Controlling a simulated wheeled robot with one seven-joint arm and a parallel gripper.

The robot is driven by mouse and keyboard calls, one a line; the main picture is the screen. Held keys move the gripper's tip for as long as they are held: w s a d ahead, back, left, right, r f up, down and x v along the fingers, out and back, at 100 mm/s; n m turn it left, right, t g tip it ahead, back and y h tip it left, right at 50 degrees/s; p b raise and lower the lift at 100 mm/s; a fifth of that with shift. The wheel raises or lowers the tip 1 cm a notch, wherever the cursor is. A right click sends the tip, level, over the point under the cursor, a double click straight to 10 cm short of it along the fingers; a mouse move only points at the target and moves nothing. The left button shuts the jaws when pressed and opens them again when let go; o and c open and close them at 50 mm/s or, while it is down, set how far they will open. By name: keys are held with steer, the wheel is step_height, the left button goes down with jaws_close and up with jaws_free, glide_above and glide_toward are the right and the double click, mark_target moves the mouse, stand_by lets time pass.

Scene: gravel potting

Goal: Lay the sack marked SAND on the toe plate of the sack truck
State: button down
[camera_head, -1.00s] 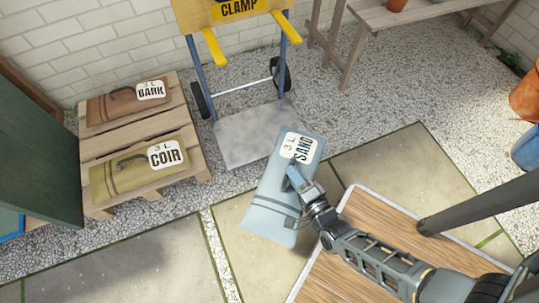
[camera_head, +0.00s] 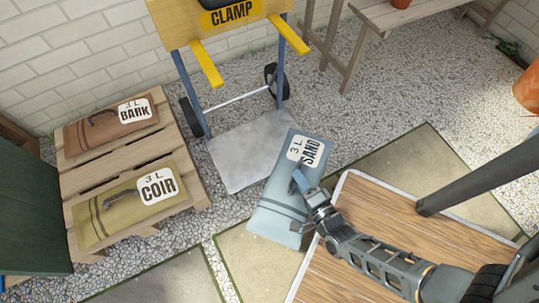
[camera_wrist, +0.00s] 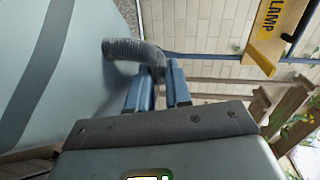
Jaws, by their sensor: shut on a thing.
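The grey-blue sack marked SAND (camera_head: 284,209) is held by its handle in my gripper (camera_head: 302,181). My gripper is shut on the dark handle (camera_wrist: 135,50), which shows between the fingers in the wrist view. The sack hangs in front of and to the right of the sack truck's toe plate (camera_head: 238,155). Its upper left edge overlaps the plate's right edge in the head view; I cannot tell its height. The toe plate is a bare grey sheet at the foot of the sack truck (camera_head: 193,92), between its wheels. The sack's underside is hidden.
A wooden pallet (camera_head: 182,165) at left carries sacks marked BARK (camera_head: 85,135) and COIR (camera_head: 120,212). Yellow arms (camera_head: 206,64) jut from the truck above the plate. A wooden bench (camera_head: 375,15) stands at back right.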

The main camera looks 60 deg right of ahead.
steer(key=w+d+f+b, duration=0.6)
steer(key=w+f+b, duration=0.1)
steer(key=w+f, duration=0.3)
steer(key=shift+w+d+f+b, duration=0.25)
steer(key=shift+w+d+b, duration=0.1)
steer(key=shift+w+b, duration=0.05)
stand_by(0.3)
steer(key=shift+f, duration=0.1)
steer(key=c, duration=1.4)
jaws_free()
steer(key=shift+s+f, duration=0.2)
steer(key=shift+f, duration=0.05)
steer(key=shift+c, duration=0.2)
steer(key=o, duration=0.4)
steer(key=shift+r, duration=0.15)
